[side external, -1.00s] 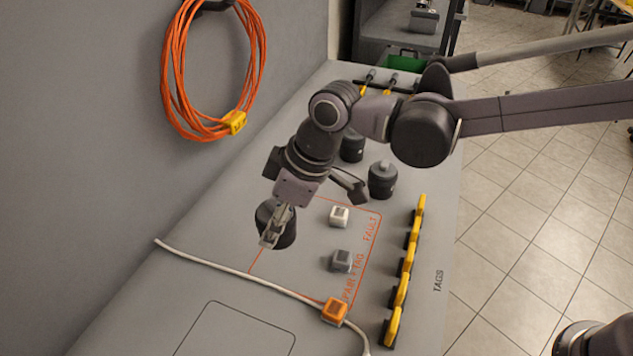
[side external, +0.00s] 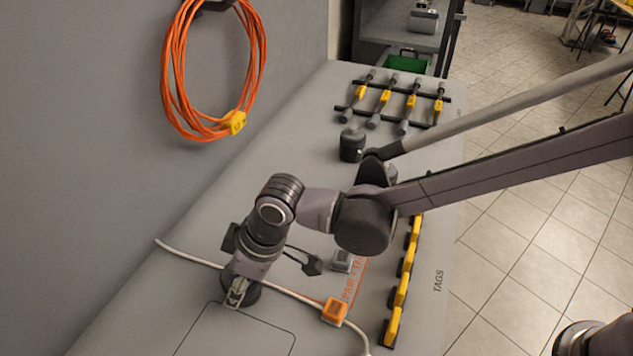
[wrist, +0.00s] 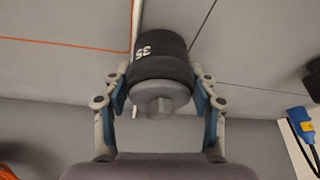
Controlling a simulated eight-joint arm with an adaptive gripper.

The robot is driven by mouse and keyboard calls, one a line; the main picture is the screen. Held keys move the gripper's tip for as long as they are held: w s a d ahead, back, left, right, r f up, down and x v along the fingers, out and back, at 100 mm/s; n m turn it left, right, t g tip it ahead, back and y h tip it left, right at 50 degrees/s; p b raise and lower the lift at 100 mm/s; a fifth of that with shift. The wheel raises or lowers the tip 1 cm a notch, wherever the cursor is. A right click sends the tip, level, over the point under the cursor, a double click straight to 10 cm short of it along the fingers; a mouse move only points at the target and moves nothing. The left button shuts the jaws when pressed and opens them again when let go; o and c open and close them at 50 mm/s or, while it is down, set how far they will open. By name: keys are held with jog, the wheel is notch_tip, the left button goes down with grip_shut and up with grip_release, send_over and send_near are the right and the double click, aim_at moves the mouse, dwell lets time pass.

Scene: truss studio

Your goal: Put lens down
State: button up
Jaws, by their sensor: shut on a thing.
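The lens is a black cylinder marked 35 with a grey knob, between my fingers in the wrist view (wrist: 160,62). In the side view, the lens (side external: 252,294) is partly hidden behind my gripper (side external: 236,296). My gripper is shut on it, with a blue-padded finger on each side in the wrist view (wrist: 163,100). The lens is at the far edge of a black-outlined rectangle (side external: 235,335) on the grey bench. I cannot tell whether its base touches the bench.
A pale cable (side external: 190,254) crosses the bench close by, with an orange block (side external: 334,311) on it. A grey cube (side external: 343,260) stands beyond. Several yellow tags (side external: 394,325) line the right edge. Another black canister (side external: 352,144) stands farther back. The outlined rectangle looks clear.

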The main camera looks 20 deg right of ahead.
jog(key=shift+f, duration=0.15)
jog(key=o, duration=1.7)
jog(key=shift+c, duration=0.2)
jog(key=v, duration=1.2)
jog(key=w+d+r+m+t, duration=0.1)
jog(key=d, duration=0.5)
jog(key=w+d+r+m, duration=0.2)
jog(key=d, duration=0.4)
jog(key=s+d+f+m+t+h, duration=0.1)
jog(key=s+d+m, duration=0.1)
jog(key=d, duration=0.7)
jog(key=s+d+f+m+t+h, duration=0.1)
jog(key=s+d+m, duration=0.2)
jog(key=d, duration=0.7)
jog(key=s+d+f+m+t+h, duration=0.1)
jog(key=s+d+m, duration=0.2)
jog(key=d, duration=0.7)
jog(key=shift+s+d+f+t+h, duration=0.15)
jog(key=shift+d+f+t+h, duration=0.15)
jog(key=shift+h, duration=0.1)
